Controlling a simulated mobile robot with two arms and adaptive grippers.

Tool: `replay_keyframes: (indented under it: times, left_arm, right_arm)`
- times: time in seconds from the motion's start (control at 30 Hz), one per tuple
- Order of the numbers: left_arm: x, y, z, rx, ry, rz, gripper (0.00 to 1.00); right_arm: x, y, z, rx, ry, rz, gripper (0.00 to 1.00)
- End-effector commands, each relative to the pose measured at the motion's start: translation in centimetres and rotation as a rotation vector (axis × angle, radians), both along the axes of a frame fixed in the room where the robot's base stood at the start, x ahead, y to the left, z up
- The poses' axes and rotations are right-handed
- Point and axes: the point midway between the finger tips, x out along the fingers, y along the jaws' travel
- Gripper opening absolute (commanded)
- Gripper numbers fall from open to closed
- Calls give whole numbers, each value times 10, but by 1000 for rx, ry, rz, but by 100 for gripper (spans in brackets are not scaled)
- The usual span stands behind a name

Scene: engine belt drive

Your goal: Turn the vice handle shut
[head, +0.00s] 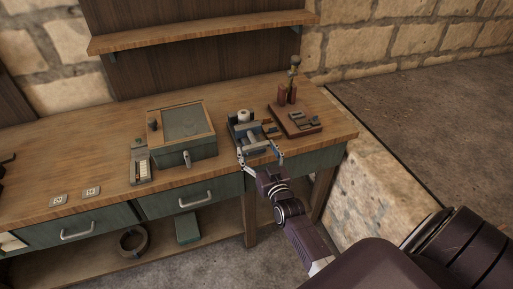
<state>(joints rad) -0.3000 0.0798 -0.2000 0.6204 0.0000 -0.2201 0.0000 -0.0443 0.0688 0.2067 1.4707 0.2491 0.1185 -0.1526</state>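The small blue-grey vice (240,128) sits near the front edge of the wooden workbench, with a pale cylinder at its top. A light bar that looks like the vice handle (256,146) crosses its front. My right gripper (261,151) reaches up from the lower right to the front of the vice. Its two fingers are spread wide, one near each end of the bar. I cannot tell whether they touch it. My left gripper is not in view.
A green box (186,151) stands left of the vice. A reddish board (297,131) with small metal parts and a bottle-like item lies to its right. The bench (105,160) has bare room at the left, with drawers below its front edge. A shelf (200,33) hangs above.

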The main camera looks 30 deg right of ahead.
Motion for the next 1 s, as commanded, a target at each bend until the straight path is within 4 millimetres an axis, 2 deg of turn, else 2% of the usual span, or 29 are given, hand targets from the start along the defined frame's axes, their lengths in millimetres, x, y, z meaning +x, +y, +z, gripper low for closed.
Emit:
replay_keyframes:
  times: [0.03, 0.1, 0.4, 0.53, 0.67, 1.0]
  left_arm:
    - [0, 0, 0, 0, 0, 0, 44]
    - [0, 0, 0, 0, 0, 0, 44]
    - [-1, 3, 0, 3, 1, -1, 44]
    - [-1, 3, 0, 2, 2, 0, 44]
    - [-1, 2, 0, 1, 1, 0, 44]
    - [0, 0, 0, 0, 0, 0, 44]
  right_arm:
    - [0, 0, -1, 0, 0, 0, 83]
    - [0, 0, 1, -2, -3, 0, 90]
    - [1, -1, 4, -5, -8, -1, 90]
    - [-6, 1, 4, -5, -9, -1, 90]
    - [-25, 5, 4, -4, -7, -2, 90]
    - [-89, 20, 4, -4, -5, -2, 90]
